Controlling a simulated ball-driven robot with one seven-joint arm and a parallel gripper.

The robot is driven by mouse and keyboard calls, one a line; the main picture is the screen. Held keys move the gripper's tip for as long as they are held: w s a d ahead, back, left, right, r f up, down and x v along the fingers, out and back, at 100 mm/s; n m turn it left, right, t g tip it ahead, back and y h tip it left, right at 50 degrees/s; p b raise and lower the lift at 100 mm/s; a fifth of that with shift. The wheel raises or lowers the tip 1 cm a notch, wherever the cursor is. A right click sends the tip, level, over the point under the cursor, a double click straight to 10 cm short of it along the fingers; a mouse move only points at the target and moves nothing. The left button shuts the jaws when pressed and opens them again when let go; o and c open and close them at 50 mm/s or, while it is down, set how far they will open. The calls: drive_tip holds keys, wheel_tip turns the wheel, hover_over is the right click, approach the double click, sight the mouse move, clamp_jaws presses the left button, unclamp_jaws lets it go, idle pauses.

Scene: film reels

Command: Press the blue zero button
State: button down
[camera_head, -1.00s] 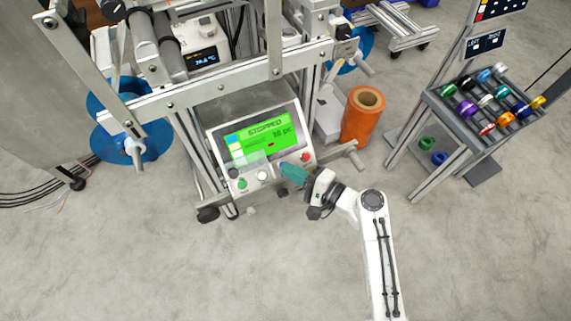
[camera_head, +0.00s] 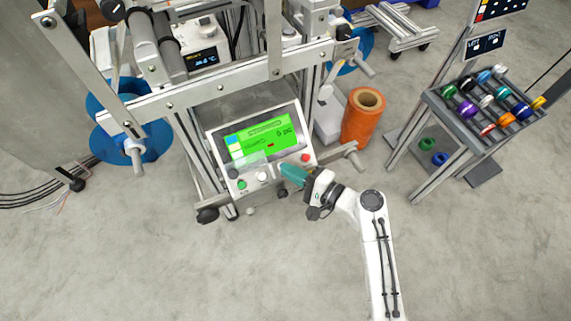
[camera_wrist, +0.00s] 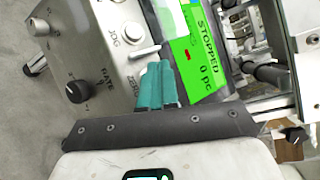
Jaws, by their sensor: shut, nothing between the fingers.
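The control panel (camera_head: 275,168) sits on the machine's front. Its green screen (camera_head: 258,138) shows a count of 0; in the wrist view the screen (camera_wrist: 203,70) reads STOPPED and 0 pc. The blue zero button is not visible. The ZERO label (camera_wrist: 133,85) stands beside my teal fingers, which cover the panel there. My gripper (camera_head: 284,169) is shut and empty, its fingertips at the panel's lower middle; it also shows in the wrist view (camera_wrist: 157,82). I cannot tell whether the tips touch the button.
A white JOG button (camera_wrist: 132,32) and a black RATE knob (camera_wrist: 73,92) are close by on the panel. A red button (camera_head: 306,156) is right of my fingers. An orange roll (camera_head: 363,120) and a rack of coloured spools (camera_head: 488,105) stand further right. Floor in front is clear.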

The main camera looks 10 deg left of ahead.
drive_tip(key=shift+s+d+r, duration=0.15)
drive_tip(key=shift+r, duration=0.1)
drive_tip(key=s+d+r+p, duration=0.1)
drive_tip(key=r+p, duration=0.1)
drive_tip(key=s+d+r+p, duration=0.1)
drive_tip(key=s+r+p, duration=0.1)
drive_tip(key=p, duration=0.1)
drive_tip(key=shift+s+d, duration=0.15)
drive_tip(key=shift+s, duration=0.1)
idle(0.3)
idle(0.7)
